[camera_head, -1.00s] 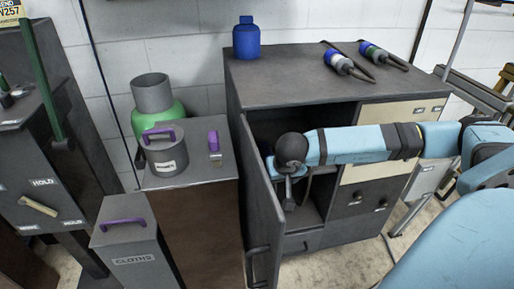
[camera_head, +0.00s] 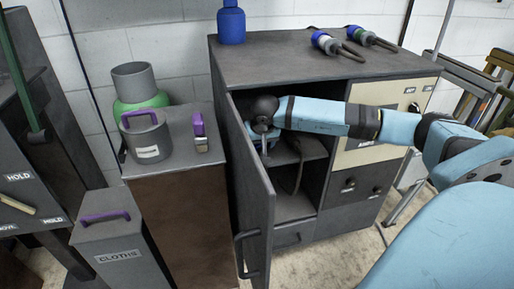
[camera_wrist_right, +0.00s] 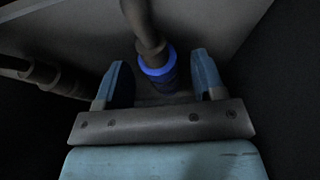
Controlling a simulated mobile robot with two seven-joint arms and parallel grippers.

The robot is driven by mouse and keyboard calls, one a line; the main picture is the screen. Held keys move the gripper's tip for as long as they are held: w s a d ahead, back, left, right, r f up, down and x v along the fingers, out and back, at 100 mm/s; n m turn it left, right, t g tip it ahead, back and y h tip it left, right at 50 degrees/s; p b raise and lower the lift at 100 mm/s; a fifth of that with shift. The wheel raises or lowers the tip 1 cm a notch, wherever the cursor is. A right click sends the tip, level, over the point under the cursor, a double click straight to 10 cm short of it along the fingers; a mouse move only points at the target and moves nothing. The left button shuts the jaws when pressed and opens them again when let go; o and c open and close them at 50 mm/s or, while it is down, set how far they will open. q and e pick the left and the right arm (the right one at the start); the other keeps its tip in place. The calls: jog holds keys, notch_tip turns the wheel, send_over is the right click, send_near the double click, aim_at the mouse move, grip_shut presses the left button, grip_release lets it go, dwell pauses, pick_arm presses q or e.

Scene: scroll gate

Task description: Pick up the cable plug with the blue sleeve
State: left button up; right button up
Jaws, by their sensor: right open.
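A cable plug with a blue sleeve (camera_wrist_right: 157,72) shows in the right wrist view, its grey cable running up from it. My right gripper (camera_wrist_right: 160,62) is open, with one finger on each side of the plug and visible gaps between. I cannot tell how deep the plug sits between the fingers. In the head view my right gripper (camera_head: 264,138) reaches into the open cabinet (camera_head: 270,59), partly hidden behind its door, and the plug there is not clear. My left gripper is not in view.
A dark plug-like thing (camera_wrist_right: 52,80) lies left in the wrist view. The open door (camera_head: 252,190) stands close to my gripper.

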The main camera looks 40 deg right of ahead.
jog(key=shift+w+f, duration=0.15)
jog(key=shift+f, duration=0.15)
jog(key=shift+r, duration=0.1)
grip_shut()
jog(key=shift+r, duration=0.15)
